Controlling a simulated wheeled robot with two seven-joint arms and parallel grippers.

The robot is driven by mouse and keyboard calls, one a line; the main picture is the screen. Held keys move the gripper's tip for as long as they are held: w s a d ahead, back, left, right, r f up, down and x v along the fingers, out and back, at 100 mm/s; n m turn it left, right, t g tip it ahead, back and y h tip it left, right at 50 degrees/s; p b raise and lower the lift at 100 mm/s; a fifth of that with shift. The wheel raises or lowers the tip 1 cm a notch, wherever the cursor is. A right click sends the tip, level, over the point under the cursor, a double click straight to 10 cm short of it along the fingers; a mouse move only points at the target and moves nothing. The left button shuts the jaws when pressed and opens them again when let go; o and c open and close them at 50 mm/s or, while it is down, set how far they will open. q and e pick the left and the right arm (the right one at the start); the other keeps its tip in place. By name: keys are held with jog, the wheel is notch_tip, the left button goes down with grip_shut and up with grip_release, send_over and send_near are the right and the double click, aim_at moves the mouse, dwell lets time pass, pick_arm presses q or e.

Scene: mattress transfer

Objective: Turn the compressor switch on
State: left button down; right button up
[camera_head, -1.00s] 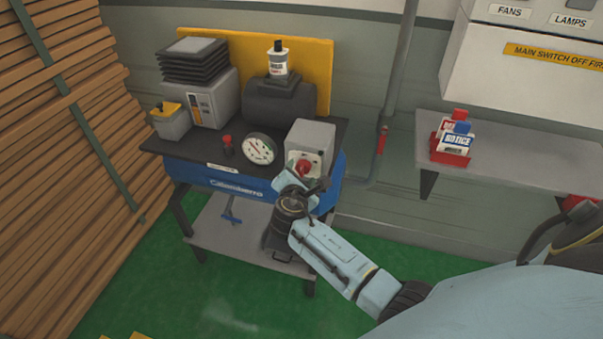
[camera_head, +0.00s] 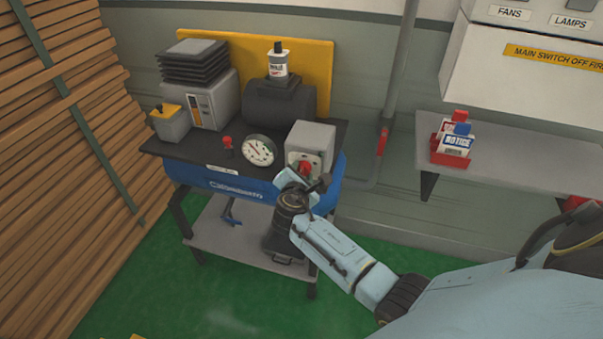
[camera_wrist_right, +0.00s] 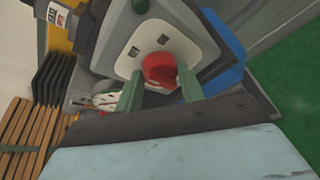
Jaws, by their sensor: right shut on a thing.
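The compressor (camera_head: 240,186) has a blue tank under a dark top, on a stand against the wall. Its grey switch box (camera_head: 312,137) is at the right end of the top. The red switch knob (camera_head: 305,169) is on the box's front and shows large in the right wrist view (camera_wrist_right: 160,70). My right gripper (camera_head: 304,180) is at the box front; its two green fingers (camera_wrist_right: 158,88) stand either side of the red knob, shut on it. The knob is partly hidden by my gripper in the head view. My left gripper is not in view.
A round pressure gauge (camera_head: 258,150) and a small red valve (camera_head: 227,142) are left of the switch box. Stacked planks (camera_head: 50,150) stand at left.

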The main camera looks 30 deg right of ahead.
pick_arm(q)
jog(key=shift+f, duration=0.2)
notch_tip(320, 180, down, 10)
jog(key=b, duration=1)
pick_arm(e)
jog(key=m+t+b, duration=0.1)
jog(key=m, duration=0.2)
jog(key=m+t+b, duration=0.1)
jog(key=m+b, duration=0.1)
jog(key=m, duration=0.1)
jog(key=m+t+b, duration=0.1)
jog(key=m+t, duration=0.1)
jog(key=m, duration=0.1)
jog(key=shift+s+d+f+m+y, duration=0.2)
jog(key=shift+f+m+y, duration=0.1)
jog(key=shift+f+m, duration=0.1)
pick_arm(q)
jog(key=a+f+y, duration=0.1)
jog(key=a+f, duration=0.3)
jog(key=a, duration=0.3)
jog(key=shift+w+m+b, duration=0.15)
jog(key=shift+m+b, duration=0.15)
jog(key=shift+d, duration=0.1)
pick_arm(e)
jog(key=shift+r, duration=0.1)
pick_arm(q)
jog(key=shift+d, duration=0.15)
pick_arm(e)
jog(key=o, duration=1)
jog(key=shift+c, duration=0.2)
